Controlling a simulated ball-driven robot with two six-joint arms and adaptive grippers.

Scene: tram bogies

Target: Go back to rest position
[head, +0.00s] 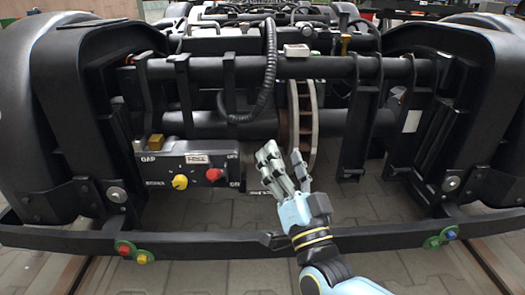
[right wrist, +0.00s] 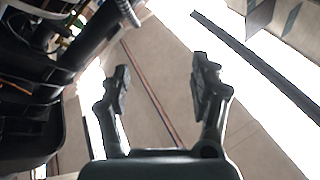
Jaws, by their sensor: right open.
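My right gripper (head: 284,168) reaches in from the bottom of the head view, in front of the dark tram bogie (head: 230,68). It is to the right of the control box (head: 190,163) and seems apart from it. In the right wrist view, the gripper's two fingers (right wrist: 160,92) are spread with nothing between them. The box has a yellow knob (head: 180,182) and a red knob (head: 213,174). My left gripper is not in view.
A black bar (head: 190,245) crosses low in front of the bogie, with coloured buttons at both ends (head: 124,249). A black hose (head: 268,75) loops down at the middle. Large black housings stand left (head: 75,110) and right (head: 480,100). Paved floor (head: 205,273) shows below.

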